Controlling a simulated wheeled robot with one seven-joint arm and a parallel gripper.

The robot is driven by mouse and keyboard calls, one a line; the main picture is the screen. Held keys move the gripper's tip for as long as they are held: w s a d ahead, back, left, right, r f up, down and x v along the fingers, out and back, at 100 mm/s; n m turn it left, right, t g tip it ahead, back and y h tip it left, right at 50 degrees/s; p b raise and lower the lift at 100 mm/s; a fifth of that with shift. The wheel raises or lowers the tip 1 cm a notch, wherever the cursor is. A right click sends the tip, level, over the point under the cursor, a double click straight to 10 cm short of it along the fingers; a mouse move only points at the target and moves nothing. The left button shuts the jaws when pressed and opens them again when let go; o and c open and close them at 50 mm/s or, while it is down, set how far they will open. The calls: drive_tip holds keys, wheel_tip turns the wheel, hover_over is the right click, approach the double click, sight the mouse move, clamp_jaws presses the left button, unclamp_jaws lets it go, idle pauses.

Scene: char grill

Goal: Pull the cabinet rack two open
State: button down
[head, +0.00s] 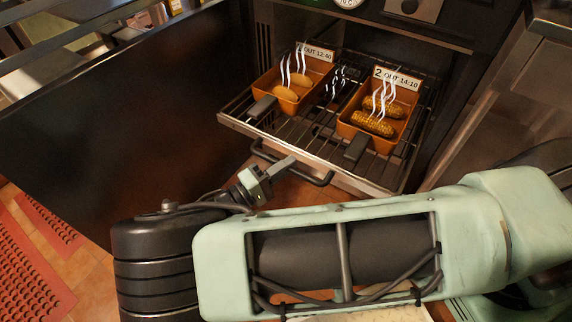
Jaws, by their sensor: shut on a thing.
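A wire rack (312,130) sticks out of the front of the cabinet, with its rear part still inside. A dark bar handle (318,180) runs along its front edge. My gripper (287,164) is at this handle, left of its middle, and is shut on it. The jaws are small in the view and their exact contact is hard to see. Two orange pans stand on the rack. The left pan (259,84) holds rounded golden food, and the right pan (347,129) holds grilled corn. White steam marks rise from both.
The dark cabinet door (130,120) stands open on the left. Dark pan handles (262,107) point forward over the rack's front. A steel unit (515,90) stands close on the right. Red mats (40,255) lie on the tiled floor at lower left.

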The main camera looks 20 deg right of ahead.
drive_tip(key=c, duration=1.4)
unclamp_jaws()
drive_tip(key=b+v, duration=0.2)
drive_tip(key=v, duration=1.5)
drive_tip(key=shift+a, duration=0.3)
drive_tip(key=shift+d, duration=0.1)
